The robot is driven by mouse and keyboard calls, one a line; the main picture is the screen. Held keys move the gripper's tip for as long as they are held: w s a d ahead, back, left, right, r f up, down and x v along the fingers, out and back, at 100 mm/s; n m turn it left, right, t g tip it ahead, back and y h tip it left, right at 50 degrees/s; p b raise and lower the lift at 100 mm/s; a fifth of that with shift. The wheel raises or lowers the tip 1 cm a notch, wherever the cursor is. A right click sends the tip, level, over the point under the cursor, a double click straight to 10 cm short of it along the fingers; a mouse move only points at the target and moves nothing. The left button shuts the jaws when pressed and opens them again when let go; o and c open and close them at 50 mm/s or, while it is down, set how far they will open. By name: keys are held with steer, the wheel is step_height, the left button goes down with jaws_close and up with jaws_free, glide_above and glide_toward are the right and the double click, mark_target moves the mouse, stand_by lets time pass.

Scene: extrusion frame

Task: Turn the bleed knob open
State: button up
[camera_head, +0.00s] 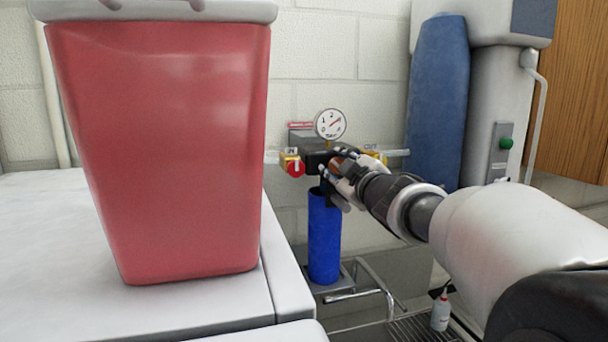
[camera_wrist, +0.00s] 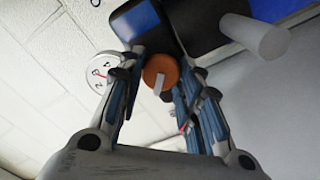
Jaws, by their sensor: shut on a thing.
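The orange-brown bleed knob (camera_wrist: 160,68) with a pale bar on its face sits between my gripper's fingers in the wrist view. It shows in the head view as a small orange patch (camera_head: 337,163) on the front of the dark valve block (camera_head: 314,160). My gripper (camera_wrist: 159,76) is shut on the knob, a finger on each side; the head view shows it (camera_head: 338,180) reaching in from the right. The pale bar points toward the bottom of the wrist view. The fingers hide part of the knob in the head view.
A round gauge (camera_head: 330,124) sits above the block. A red knob (camera_head: 295,169) is on its left inlet. A blue cylinder (camera_head: 324,235) stands below. A big red bin (camera_head: 160,150) stands on the white top at left. A small white bottle (camera_head: 441,312) is at lower right.

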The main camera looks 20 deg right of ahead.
steer(key=n+b, duration=0.2)
steer(key=n, duration=0.2)
steer(key=shift+f+n, duration=0.15)
steer(key=shift+n, duration=0.15)
steer(key=shift+a+n+b, duration=0.1)
steer(key=shift+n+b, duration=0.75)
steer(key=shift+n, duration=1.05)
steer(key=o, duration=1)
steer(key=shift+o, duration=0.2)
steer(key=s, duration=0.7)
steer(key=shift+s, duration=0.3)
